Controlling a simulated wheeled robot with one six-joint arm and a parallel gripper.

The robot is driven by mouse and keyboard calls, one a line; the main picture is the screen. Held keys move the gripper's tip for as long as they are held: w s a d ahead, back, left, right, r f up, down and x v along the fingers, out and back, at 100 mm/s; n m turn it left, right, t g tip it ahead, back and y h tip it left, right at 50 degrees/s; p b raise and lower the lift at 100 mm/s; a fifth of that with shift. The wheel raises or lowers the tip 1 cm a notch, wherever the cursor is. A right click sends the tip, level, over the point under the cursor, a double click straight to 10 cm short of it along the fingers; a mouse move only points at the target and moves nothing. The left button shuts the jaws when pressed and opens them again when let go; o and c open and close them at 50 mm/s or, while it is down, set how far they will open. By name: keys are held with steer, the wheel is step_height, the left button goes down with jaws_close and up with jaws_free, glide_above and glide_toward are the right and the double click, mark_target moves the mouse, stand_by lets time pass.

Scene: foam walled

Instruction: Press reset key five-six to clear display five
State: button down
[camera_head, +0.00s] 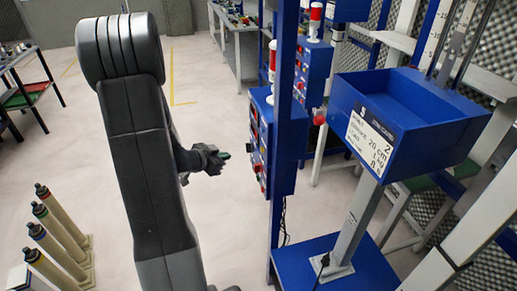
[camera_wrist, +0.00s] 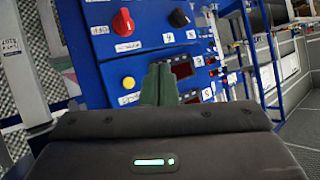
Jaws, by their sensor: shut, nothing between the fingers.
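A blue control panel box (camera_head: 284,150) hangs on a blue post right of my gripper in the head view. In the wrist view, the panel (camera_wrist: 143,48) fills the upper middle. I cannot surely read which is five or five-six. My gripper (camera_head: 224,156) is shut and empty, pointing at the panel with a gap in the head view. Its green fingertips (camera_wrist: 158,70) cover part of the panel's middle in the wrist view.
A blue tray (camera_head: 410,115) on a stand with a blue base (camera_head: 340,265) is at right. Another blue box (camera_head: 312,70) with red lamps stands behind the panel. Several beige cylinders (camera_head: 62,230) stand at lower left. Floor left of the panel is open.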

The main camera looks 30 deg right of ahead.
mark_target(262, 150)
steer(key=s+d+b, duration=0.2)
steer(key=d, duration=0.6)
steer(key=shift+d, duration=0.3)
steer(key=shift+d, duration=0.15)
stand_by(1.8)
steer(key=shift+s+d, duration=0.1)
steer(key=shift+d, duration=0.15)
steer(key=shift+s+d+p, duration=0.1)
steer(key=shift+d+p, duration=0.3)
steer(key=shift+d, duration=0.05)
stand_by(0.7)
steer(key=shift+a+r, duration=0.1)
steer(key=shift+a, duration=0.05)
steer(key=shift+w+a+p, duration=0.2)
steer(key=shift+a+p, duration=0.1)
steer(key=shift+a, duration=0.4)
